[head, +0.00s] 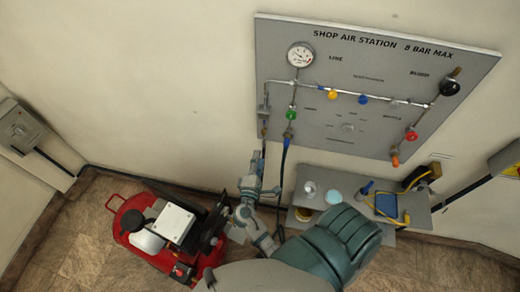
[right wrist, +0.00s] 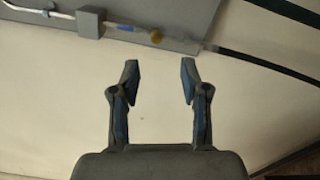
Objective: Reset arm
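A pipe with a brass-coloured part (right wrist: 155,37) on the panel's edge lies beyond the fingertips. My left gripper does not show.
A red compressor (head: 130,222) stands on the tiled floor at the left. A grey shelf (head: 310,178) with small items and a yellow cable (head: 407,216) is below the panel. Dark hoses (head: 283,170) hang near my right gripper. A grey box (head: 20,127) is on the left wall.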

